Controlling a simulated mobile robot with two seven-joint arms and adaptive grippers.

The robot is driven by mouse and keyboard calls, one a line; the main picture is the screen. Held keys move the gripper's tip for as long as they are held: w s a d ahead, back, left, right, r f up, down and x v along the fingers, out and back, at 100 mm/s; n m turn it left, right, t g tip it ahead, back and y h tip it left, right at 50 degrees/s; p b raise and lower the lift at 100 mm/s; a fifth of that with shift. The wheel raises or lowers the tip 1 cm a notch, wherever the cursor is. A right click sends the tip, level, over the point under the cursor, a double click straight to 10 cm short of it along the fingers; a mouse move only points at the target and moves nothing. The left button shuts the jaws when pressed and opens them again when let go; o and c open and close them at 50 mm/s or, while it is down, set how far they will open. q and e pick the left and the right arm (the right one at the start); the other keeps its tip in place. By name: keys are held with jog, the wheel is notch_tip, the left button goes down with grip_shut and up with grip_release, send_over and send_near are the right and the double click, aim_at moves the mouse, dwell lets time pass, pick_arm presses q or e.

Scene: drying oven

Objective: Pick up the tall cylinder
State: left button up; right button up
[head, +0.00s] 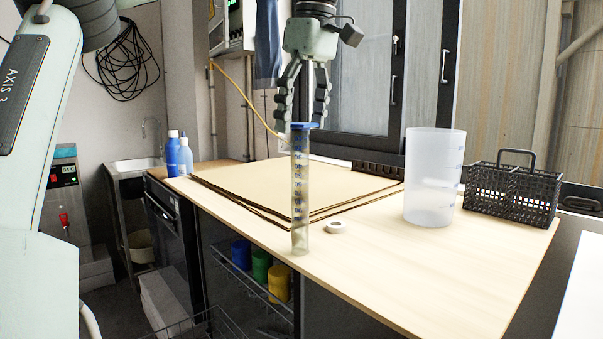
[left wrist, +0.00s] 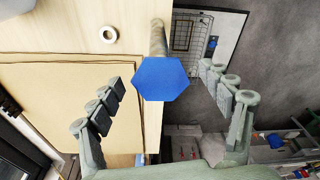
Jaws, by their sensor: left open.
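The tall cylinder (head: 299,190) is a slim, clear tube with dark markings and a blue top. It stands upright near the front edge of the wooden table (head: 400,270). My left gripper (head: 303,122) points down from above it, open, with its fingertips around the height of the blue top. In the left wrist view the blue hexagonal top (left wrist: 162,79) lies between the two spread fingers of my left gripper (left wrist: 168,95), with a gap on each side. The tube below is mostly hidden by the top there. My right gripper is not in view.
A white tape roll (head: 337,227) lies close right of the cylinder. A translucent beaker (head: 433,180) and a black wire basket (head: 512,192) stand farther right. Flat cardboard sheets (head: 290,185) lie behind. Blue bottles (head: 179,155) stand at the far left. The front right tabletop is clear.

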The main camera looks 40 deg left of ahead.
pick_arm(q)
jog(key=f, duration=0.3)
jog(key=shift+s+a+f, duration=0.1)
jog(key=shift+a+f, duration=0.1)
jog(key=shift+f, duration=0.2)
jog(key=c, duration=1.8)
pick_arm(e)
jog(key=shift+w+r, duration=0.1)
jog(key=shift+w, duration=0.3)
pick_arm(q)
grip_shut()
